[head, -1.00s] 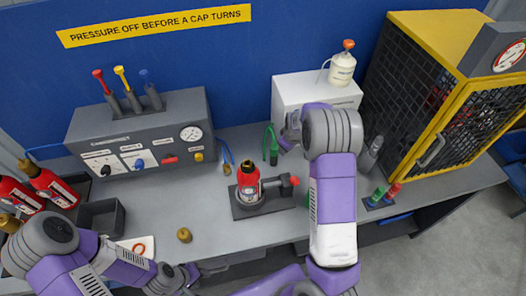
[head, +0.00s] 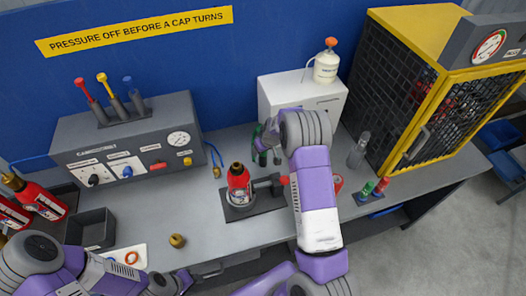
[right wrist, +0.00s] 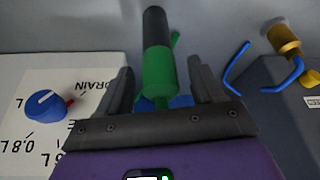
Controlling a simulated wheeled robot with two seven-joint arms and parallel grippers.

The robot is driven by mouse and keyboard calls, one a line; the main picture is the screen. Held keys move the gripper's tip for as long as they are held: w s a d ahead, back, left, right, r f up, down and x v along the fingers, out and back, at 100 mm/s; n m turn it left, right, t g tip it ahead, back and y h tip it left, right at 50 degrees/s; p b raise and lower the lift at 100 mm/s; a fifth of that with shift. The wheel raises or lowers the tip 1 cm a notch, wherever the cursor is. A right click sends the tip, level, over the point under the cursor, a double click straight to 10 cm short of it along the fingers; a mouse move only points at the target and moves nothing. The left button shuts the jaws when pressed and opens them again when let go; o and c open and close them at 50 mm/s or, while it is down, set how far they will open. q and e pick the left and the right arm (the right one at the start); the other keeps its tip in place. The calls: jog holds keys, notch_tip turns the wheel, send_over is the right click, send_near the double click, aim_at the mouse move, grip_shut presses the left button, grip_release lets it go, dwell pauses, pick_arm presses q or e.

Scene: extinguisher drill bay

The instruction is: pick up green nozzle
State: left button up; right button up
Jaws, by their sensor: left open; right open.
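The green nozzle (right wrist: 158,72), with a dark end, stands out between the two spread fingers of my right gripper (right wrist: 163,84) in the right wrist view. The fingers are open, with a gap visible on both sides of it. In the head view, my right gripper (head: 267,147) is at the nozzle (head: 257,133), in front of the white cabinet, and partly hides it. My left gripper (head: 180,281) is open and empty at the front edge of the bench, low in the head view.
A red extinguisher (head: 239,184) stands in a dark holder left of my right arm. A brass cap (head: 177,240) lies on the bench. The grey control panel (head: 128,143) is at the left, a yellow-framed cage (head: 432,100) at the right. A blue hose (right wrist: 237,70) shows in the right wrist view.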

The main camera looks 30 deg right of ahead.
jog(key=shift+r, duration=0.1)
jog(key=c, duration=1.1)
